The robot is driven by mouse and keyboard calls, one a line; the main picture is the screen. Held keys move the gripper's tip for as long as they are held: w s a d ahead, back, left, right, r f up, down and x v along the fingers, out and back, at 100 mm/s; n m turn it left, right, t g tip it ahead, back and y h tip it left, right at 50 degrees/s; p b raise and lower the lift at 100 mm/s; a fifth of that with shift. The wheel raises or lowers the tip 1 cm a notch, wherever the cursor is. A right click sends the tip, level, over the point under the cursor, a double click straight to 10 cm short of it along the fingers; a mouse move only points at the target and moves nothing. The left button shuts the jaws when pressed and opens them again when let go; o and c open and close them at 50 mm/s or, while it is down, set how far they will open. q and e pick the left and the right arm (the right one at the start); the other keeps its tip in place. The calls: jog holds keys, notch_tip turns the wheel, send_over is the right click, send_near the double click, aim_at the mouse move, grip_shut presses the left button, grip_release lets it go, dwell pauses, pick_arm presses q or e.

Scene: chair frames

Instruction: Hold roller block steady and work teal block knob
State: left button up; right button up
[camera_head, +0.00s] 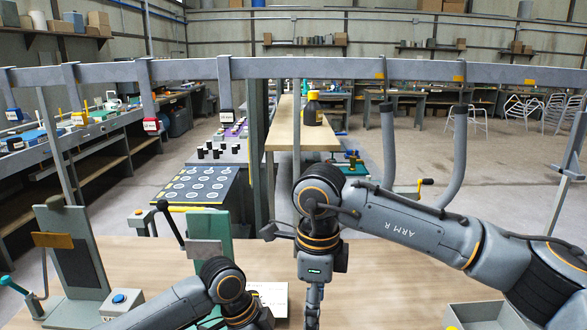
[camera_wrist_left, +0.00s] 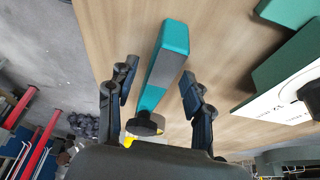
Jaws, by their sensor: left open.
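In the left wrist view a long teal block (camera_wrist_left: 174,38) with a grey face lies between the fingers of my left gripper (camera_wrist_left: 158,76). A black round knob (camera_wrist_left: 145,123) is at its near end. The gripper is open, with a finger on each side and gaps to the block. In the head view my left wrist (camera_head: 222,280) is at the bottom edge and its fingers are out of frame. My right gripper (camera_head: 312,298) points down over the table, cut off by the bottom edge. I cannot tell which thing is the roller block.
A teal and grey upright fixture (camera_head: 206,248) with a black lever stands beyond my left wrist. A green stand (camera_head: 75,255) and a blue button box (camera_head: 120,299) are at left. A grey bin (camera_head: 485,316) is at lower right. A grey rail (camera_head: 300,68) crosses above.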

pick_arm(q)
jog(key=v, duration=1.1)
